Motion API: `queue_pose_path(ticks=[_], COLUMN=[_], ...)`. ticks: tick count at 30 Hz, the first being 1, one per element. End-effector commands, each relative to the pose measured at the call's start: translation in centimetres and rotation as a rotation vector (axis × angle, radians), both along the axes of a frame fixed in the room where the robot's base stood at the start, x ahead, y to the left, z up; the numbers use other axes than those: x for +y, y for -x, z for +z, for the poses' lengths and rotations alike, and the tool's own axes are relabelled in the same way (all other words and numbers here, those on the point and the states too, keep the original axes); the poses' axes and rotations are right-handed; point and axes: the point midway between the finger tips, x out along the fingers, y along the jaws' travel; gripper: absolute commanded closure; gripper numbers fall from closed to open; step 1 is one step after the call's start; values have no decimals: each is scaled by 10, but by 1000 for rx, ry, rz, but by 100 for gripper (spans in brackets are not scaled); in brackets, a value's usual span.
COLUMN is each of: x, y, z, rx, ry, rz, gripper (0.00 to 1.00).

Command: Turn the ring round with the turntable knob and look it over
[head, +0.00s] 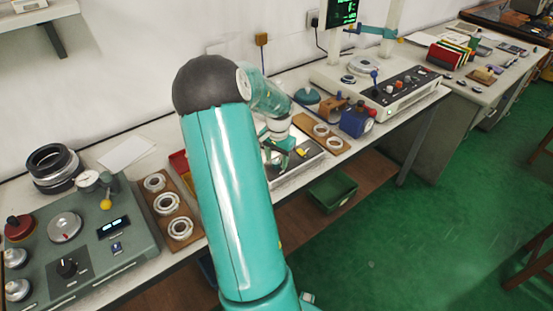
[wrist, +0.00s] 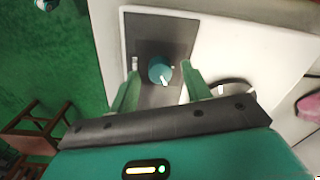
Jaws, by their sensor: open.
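A round teal knob (wrist: 157,69) with a pale pointer sits on a dark grey panel in the wrist view. My gripper (wrist: 160,72) is open, with one finger to each side of the knob in the picture. I cannot tell how far the fingertips are above it. A curved edge (wrist: 236,84), perhaps of the ring or its turntable, shows on the white surface right of the fingers, mostly hidden by my gripper. In the head view my gripper (head: 284,152) is over a pale-topped station (head: 312,160) on the bench, and my arm hides part of it.
A wooden board (head: 338,144) with rings stands right of the station, with a blue device (head: 356,122) beyond. Left of my arm are another board of rings (head: 167,209) and a grey-green gauge machine (head: 130,255). A green bin (head: 332,191) is below the bench.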

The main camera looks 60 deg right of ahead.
Motion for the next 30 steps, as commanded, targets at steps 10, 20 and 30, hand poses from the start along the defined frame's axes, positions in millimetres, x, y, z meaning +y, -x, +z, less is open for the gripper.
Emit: queue_pose_path(ticks=[10,20,30], x=[0,0,1], y=[1,4,5], z=[66,125,134], rx=[-4,-3,-1], ry=[6,3,1], rz=[2,0,0], gripper=[52,52,52])
